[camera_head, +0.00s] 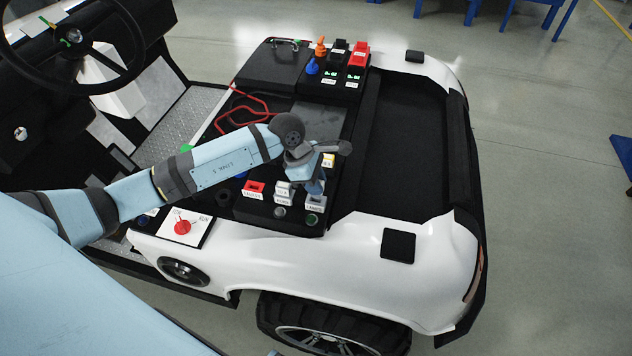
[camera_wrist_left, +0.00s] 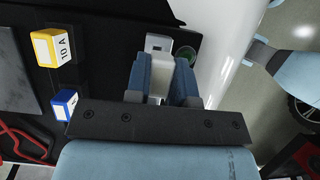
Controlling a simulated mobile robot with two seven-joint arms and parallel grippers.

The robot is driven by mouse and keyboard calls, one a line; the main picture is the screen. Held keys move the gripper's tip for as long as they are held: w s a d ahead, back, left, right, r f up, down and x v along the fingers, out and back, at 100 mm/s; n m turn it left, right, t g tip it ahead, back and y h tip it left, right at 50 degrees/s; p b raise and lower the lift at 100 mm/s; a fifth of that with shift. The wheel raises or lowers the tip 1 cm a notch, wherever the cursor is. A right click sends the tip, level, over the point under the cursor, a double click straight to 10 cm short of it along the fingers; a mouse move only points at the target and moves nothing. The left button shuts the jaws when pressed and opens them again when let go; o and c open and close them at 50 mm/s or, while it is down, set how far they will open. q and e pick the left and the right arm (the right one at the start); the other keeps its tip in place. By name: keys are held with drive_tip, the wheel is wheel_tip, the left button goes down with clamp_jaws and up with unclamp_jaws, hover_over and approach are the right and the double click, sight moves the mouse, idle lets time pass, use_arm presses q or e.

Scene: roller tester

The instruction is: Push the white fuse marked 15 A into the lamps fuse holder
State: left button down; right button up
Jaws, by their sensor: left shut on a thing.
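My left gripper (camera_head: 316,186) is over the fuse panel at the right end of the row of holders. In the left wrist view its two blue fingers (camera_wrist_left: 161,76) are shut on a white fuse (camera_wrist_left: 160,63). The fuse's marking is not readable, and the fingers hide most of it in the head view. The white lamps fuse holder (camera_head: 315,205), labelled LAMPS, is just below the fingertips. In the left wrist view a white holder (camera_wrist_left: 158,42) with a dark slot shows just beyond the fuse. I cannot tell whether fuse and holder touch. My right gripper is not in view.
A yellow 10 A fuse (camera_wrist_left: 52,48) and a blue fuse (camera_wrist_left: 64,103) stand nearby. A green round lamp (camera_wrist_left: 186,53) is beside the holder.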

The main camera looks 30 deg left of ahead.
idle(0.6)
use_arm(q)
drive_tip(key=shift+f+b, duration=0.1)
drive_tip(key=shift+b, duration=0.25)
drive_tip(key=shift+f+b, duration=1.55)
drive_tip(key=shift+f, duration=0.25)
drive_tip(key=c, duration=0.9)
unclamp_jaws()
drive_tip(key=shift+r, duration=0.1)
drive_tip(key=b+v, duration=0.1)
drive_tip(key=v, duration=1.2)
drive_tip(key=shift+a+r, duration=0.2)
drive_tip(key=shift+r, duration=0.15)
drive_tip(key=shift+s, duration=0.1)
